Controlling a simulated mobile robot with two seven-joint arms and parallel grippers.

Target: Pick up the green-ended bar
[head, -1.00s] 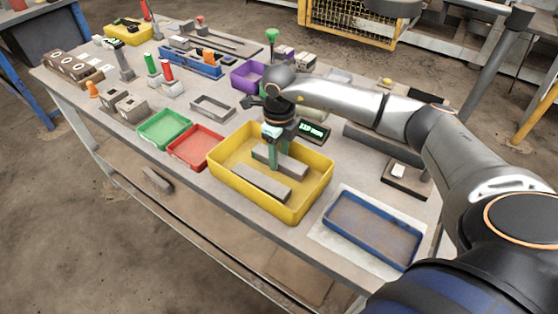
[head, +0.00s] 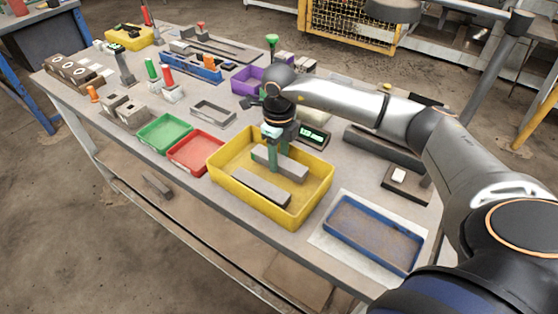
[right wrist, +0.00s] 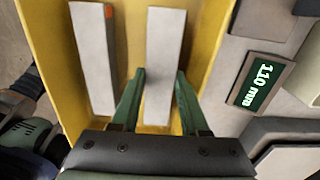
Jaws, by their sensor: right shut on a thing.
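Two grey bars lie in the yellow bin. My right gripper (right wrist: 160,73) reaches down into the bin, and its green fingers are shut on one bar (right wrist: 164,35), across its width. That bar also shows in the head view (head: 290,166), on the bin's far side. The other bar (right wrist: 93,55) lies apart from the fingers, nearer the front of the bin in the head view (head: 262,187). It has an orange mark near one end. I see no green end on either bar; part of the held bar is hidden by the fingers. My left gripper is not in view.
The yellow bin (head: 247,205) has raised walls close around the gripper. A display block reading 110 mm (right wrist: 262,85) stands just beside it. A red tray (head: 195,153), a green tray (head: 165,134) and a blue tray (head: 372,235) are nearby.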

